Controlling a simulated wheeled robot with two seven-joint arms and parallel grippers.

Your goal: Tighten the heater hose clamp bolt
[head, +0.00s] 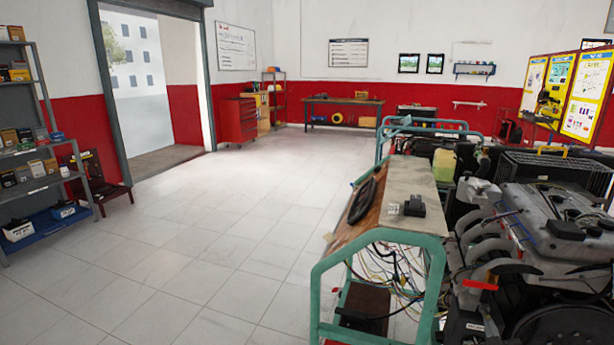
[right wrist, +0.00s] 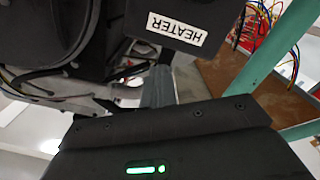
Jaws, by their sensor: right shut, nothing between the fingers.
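In the head view, a black box with a small white label (head: 475,327) sits low on the engine trainer (head: 545,215). My right gripper (right wrist: 161,78) is shut and empty, its grey fingers pointing up the wrist picture toward the underside of the labelled box. I cannot tell whether they touch it. A thick black hose (right wrist: 75,45) curves at the upper left of the wrist view. I cannot make out the clamp bolt. My left gripper is not in view.
A green-framed stand (head: 325,275) with a sloping panel (head: 410,180) and loose wires stands left of the engine. Its green post (right wrist: 265,55) and wires are close on the wrist view's right. The tiled floor (head: 220,240) is clear to the left; shelves (head: 30,160) stand far left.

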